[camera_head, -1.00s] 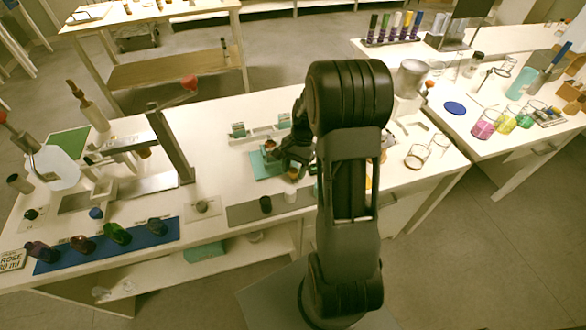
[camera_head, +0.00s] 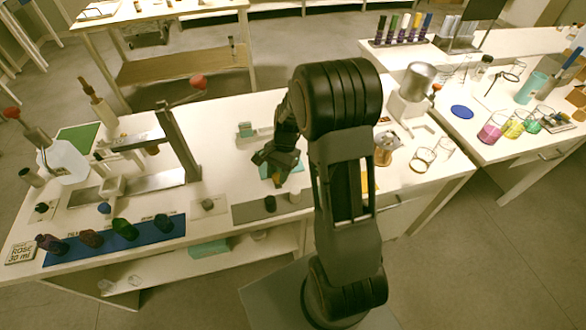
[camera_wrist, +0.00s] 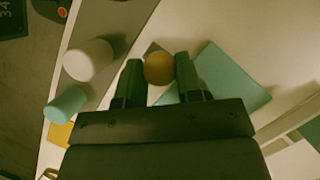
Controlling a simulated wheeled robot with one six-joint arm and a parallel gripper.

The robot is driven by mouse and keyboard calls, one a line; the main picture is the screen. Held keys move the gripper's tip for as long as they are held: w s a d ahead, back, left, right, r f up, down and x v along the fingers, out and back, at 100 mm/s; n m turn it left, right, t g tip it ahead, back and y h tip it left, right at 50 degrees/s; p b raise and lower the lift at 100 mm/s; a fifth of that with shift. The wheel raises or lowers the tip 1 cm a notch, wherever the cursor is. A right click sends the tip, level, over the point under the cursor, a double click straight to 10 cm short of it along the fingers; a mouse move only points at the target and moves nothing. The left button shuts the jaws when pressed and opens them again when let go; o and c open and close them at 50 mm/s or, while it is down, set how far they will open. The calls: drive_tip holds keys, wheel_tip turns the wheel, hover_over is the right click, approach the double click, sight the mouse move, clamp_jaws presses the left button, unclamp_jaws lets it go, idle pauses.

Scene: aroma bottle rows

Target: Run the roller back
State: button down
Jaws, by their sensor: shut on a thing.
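My gripper (camera_head: 279,176) is low over the teal pad (camera_head: 264,170) on the main bench. In the wrist view my gripper (camera_wrist: 159,80) is shut on a round amber-brown thing (camera_wrist: 158,68), seen end-on between the two dark fingers. The teal pad (camera_wrist: 232,83) lies below and to the right there. I cannot tell whether the held thing touches the pad, nor whether it is the roller. No other thing is clearly a roller.
A white cylinder (camera_wrist: 88,60) and a teal cylinder (camera_wrist: 65,103) are left of the fingers. A white rail with teal blocks (camera_head: 246,130) lies behind the pad. Several dark bottles stand on a blue mat (camera_head: 70,256).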

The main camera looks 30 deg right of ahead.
drive_tip(key=shift+w+a, duration=0.25)
drive_tip(key=shift+a, duration=0.7)
drive_tip(key=c, duration=0.8)
unclamp_jaws()
drive_tip(key=shift+a, duration=0.15)
drive_tip(key=p+v, duration=0.1)
drive_tip(key=v, duration=1.3)
drive_tip(key=shift+s, duration=0.1)
